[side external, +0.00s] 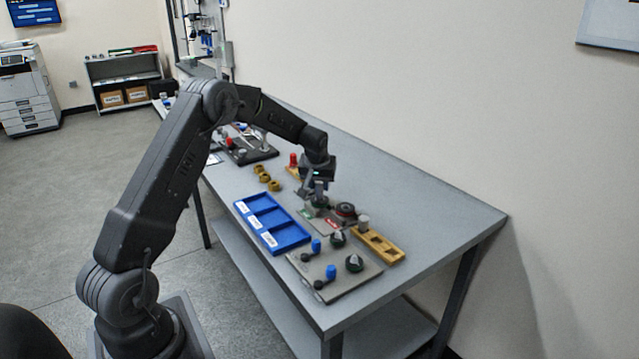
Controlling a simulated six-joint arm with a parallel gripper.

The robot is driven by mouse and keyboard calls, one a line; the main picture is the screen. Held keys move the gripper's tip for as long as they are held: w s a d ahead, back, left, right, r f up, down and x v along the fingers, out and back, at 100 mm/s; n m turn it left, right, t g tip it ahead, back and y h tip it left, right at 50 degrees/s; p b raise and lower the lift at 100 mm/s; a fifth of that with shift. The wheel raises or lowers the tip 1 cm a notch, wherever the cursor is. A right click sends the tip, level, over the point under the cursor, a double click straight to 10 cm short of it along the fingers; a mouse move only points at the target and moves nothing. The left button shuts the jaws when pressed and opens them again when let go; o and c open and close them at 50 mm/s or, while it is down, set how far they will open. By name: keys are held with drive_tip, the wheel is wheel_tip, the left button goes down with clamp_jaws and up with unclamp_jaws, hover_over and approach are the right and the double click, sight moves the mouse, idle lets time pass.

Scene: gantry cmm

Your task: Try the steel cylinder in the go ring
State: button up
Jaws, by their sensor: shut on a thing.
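My gripper (318,192) is low over the grey gauge plate (309,226), shut on a small piece, apparently the steel cylinder (320,201); the fingers hide most of it. The plate has a green label and a red label (333,223). A dark ring with red on it (346,210) sits at the plate's right. The go ring, by the green label, is mostly hidden at or below my fingertips. I cannot tell whether the held piece is inside the ring or above it.
A wooden rack (388,249) holding a grey cylinder (363,220) is at the right. A blue tray (262,216) lies left of the plate. A grey plate with blue and dark knobs (342,282) is in front. The table's right side is clear.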

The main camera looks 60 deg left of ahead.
drive_tip(key=shift+f, duration=0.5)
idle(3.0)
drive_tip(key=shift+r, duration=0.15)
drive_tip(key=shift+r, duration=2.5)
